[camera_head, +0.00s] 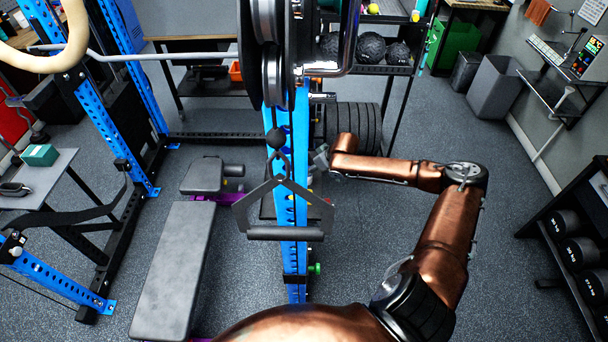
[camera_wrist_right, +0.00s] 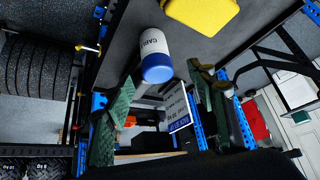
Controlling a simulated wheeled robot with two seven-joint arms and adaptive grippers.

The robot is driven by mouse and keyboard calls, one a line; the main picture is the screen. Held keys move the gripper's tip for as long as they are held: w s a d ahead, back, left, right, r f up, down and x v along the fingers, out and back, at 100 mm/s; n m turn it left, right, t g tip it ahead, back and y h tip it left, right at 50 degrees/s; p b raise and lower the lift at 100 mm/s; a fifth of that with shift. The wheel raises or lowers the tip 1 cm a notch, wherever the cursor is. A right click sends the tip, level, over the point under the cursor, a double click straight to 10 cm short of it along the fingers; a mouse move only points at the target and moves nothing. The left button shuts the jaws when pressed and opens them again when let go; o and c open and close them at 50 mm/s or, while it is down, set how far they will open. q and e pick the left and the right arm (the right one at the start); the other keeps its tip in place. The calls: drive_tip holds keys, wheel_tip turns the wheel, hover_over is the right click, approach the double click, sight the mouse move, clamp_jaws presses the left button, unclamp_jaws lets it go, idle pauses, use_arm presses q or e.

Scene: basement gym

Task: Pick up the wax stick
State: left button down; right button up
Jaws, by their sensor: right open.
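In the right wrist view, a white cylinder with a blue end and dark lettering (camera_wrist_right: 153,42) looks like the wax stick. It is on a dark grey surface (camera_wrist_right: 125,35), ahead of my right gripper (camera_wrist_right: 160,74). The gripper's two green fingers are spread apart, one on each side of the blue end in the picture. Nothing is clasped between them; I cannot tell how far the stick is from the fingertips. In the head view my right arm reaches behind the blue rack upright (camera_head: 284,200), which mostly hides the gripper and the stick. My left gripper is not in view.
A yellow object (camera_wrist_right: 202,14) lies near the stick. A cable handle (camera_head: 285,232) hangs before the upright, with black weight plates (camera_head: 352,125) behind. A bench (camera_head: 175,270) stands left and a dumbbell rack (camera_head: 548,212) right. Floor between my arm and that rack is clear.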

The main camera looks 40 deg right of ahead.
drive_tip(key=x, duration=0.3)
drive_tip(key=shift+s+d+f, duration=0.1)
drive_tip(key=shift+d+f, duration=0.1)
drive_tip(key=shift+f, duration=0.05)
drive_tip(key=x, duration=0.2)
drive_tip(key=shift+w+f, duration=0.25)
drive_tip(key=c, duration=1.2)
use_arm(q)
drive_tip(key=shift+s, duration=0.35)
use_arm(e)
drive_tip(key=shift+c, duration=0.5)
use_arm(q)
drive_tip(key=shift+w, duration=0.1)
use_arm(e)
drive_tip(key=shift+r, duration=0.1)
